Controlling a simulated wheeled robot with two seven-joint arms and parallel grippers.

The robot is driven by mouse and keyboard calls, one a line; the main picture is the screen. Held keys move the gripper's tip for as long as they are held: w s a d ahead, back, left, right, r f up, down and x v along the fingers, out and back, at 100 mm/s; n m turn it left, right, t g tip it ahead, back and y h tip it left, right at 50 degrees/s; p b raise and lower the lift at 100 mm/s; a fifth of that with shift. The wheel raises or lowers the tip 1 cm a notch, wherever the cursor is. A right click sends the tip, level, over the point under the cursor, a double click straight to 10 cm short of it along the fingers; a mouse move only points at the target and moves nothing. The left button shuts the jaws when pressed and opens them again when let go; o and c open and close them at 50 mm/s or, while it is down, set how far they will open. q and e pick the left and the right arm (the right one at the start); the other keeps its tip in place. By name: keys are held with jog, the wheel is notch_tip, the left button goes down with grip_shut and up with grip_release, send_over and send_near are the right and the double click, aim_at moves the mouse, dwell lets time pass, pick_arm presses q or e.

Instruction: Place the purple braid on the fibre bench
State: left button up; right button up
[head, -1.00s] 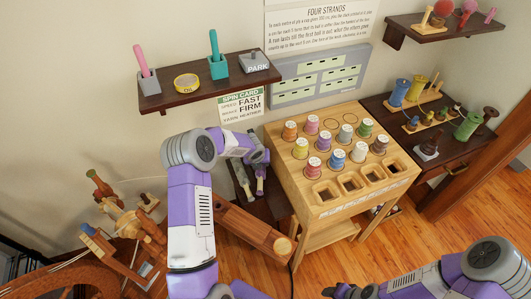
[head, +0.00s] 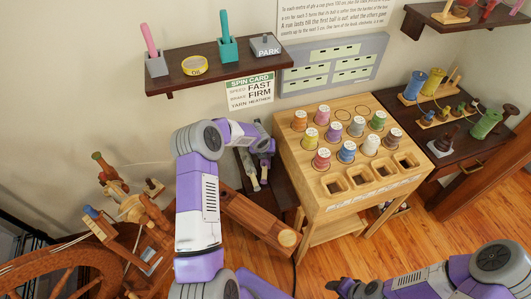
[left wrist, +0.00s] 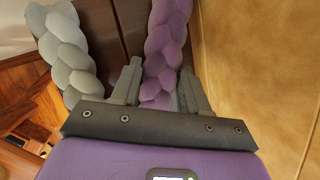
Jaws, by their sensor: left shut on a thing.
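The purple braid (left wrist: 166,38) is between the two fingers of my left gripper (left wrist: 159,72) in the left wrist view, and the gripper is shut on it. A pale grey braid (left wrist: 70,55) is just left of it. In the head view my left gripper (head: 265,148) is over a dark wooden bench (head: 284,204), which looks like the fibre bench, between the wall and the wooden cabinet. Whether the purple braid touches the bench I cannot tell. My right gripper (head: 340,287) is low at the bottom of the head view, away from the braids; its jaws are too small to read.
The wooden cabinet (head: 318,205) with several coloured spools stands close right of my left gripper. A shelf (head: 216,74) and the spin card (head: 250,92) are on the wall above. A spinning wheel (head: 75,255) stands at the left. Floor is open at the right front.

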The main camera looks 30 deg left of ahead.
pick_arm(q)
jog(key=o, duration=1.3)
jog(key=shift+f, duration=0.1)
jog(key=shift+r, duration=0.2)
jog(key=p+v, duration=0.2)
jog(key=v, duration=0.5)
jog(key=shift+p, duration=0.4)
jog(key=shift+s+r, duration=0.15)
